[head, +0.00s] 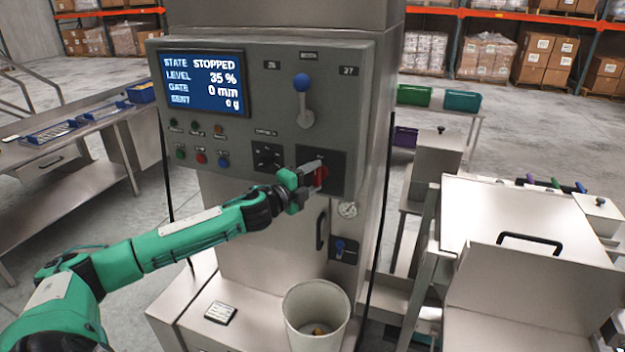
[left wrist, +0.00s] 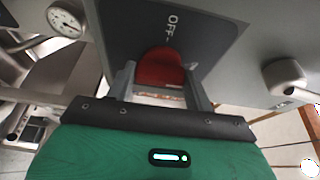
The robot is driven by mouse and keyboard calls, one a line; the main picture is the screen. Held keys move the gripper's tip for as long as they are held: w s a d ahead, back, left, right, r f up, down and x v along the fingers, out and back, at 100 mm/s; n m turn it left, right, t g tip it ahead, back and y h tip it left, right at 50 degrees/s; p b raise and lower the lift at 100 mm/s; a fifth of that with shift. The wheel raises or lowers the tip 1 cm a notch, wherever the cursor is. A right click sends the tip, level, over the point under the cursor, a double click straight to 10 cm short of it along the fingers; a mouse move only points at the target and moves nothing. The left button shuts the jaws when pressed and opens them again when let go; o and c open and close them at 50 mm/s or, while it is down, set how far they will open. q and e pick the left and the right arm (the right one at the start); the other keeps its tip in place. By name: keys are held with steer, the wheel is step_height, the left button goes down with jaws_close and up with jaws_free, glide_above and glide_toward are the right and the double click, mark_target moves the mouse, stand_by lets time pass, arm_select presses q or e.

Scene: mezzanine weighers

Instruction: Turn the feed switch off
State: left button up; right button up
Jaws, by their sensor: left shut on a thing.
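The feed switch is a red rotary knob (head: 320,176) on a dark plate at the lower right of the grey control panel (head: 240,130). My left gripper (head: 306,182) is at the knob, its fingers shut on it. In the left wrist view the red knob (left wrist: 160,70) sits between the two fingertips (left wrist: 157,85), with part of the word OFF readable on the plate beside it. The screen (head: 204,82) reads STOPPED, level 35 %, gate 0 mm, sent 0 g. My right gripper is not in view.
A gauge (head: 348,210) hangs just below right. A white bucket (head: 315,300) stands below. Steel tables flank the machine.

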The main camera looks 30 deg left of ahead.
arm_select(q)
steer(key=n+t+b, duration=0.1)
steer(key=n+b, duration=0.1)
steer(key=b, duration=0.1)
steer(key=n+t+b, duration=0.1)
steer(key=n+b, duration=0.1)
steer(key=b, duration=0.1)
steer(key=f+n+y+b, duration=0.1)
steer(key=n+b, duration=0.1)
steer(key=n, duration=0.1)
steer(key=shift+d+t+b, duration=0.1)
steer(key=shift+t+b, duration=0.3)
steer(key=shift+n+b, duration=0.4)
steer(key=shift+n, duration=0.2)
steer(key=n+t+y+b, duration=0.1)
steer(key=n, duration=0.2)
steer(key=shift+d+b, duration=0.1)
steer(key=shift+b, duration=0.3)
steer(key=n+y+b, duration=0.1)
steer(key=n+y, duration=0.1)
steer(key=n, duration=0.2)
steer(key=n+y, duration=0.2)
steer(key=n, duration=0.1)
steer(key=shift+w+d+n+t+b, duration=0.1)
steer(key=shift+n+t+b, duration=0.2)
steer(key=shift+b, duration=0.1)
steer(key=shift+r+n+y, duration=0.1)
steer(key=shift+n+y, duration=0.8)
steer(key=shift+n, duration=0.8)
steer(key=o, duration=1)
